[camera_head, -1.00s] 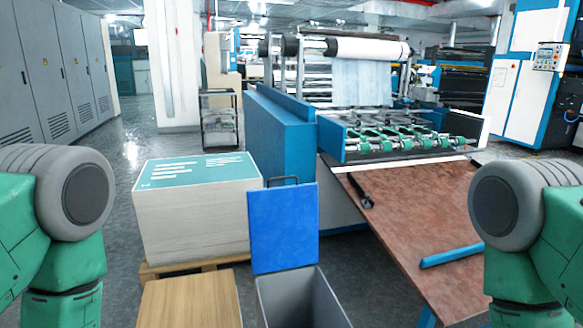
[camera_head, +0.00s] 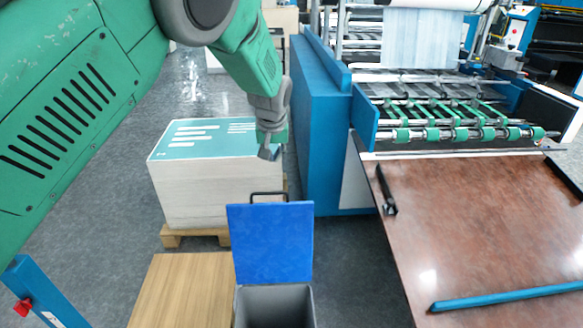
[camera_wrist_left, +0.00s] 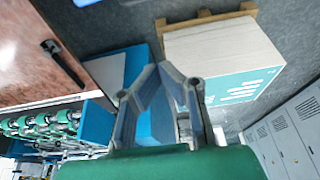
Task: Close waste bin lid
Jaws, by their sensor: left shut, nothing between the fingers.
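The grey waste bin (camera_head: 275,311) stands at the bottom centre of the head view, its mouth open and its lower part cut off by the frame. Its blue lid (camera_head: 270,245) stands upright at the bin's far side, with a dark handle (camera_head: 268,196) at the top edge. My left gripper (camera_head: 267,152) is shut and empty. It points down above and beyond the lid, in front of the paper stack in the picture, and appears apart from the lid. In the left wrist view its fingers (camera_wrist_left: 154,72) meet at the tips. My right gripper is out of view.
A paper stack (camera_head: 213,180) on a wooden pallet (camera_head: 192,238) stands behind the bin. A wooden-topped block (camera_head: 182,290) is beside the bin on the left. A blue machine panel (camera_head: 325,140) and a brown table (camera_head: 470,235) with a blue bar lie to the right.

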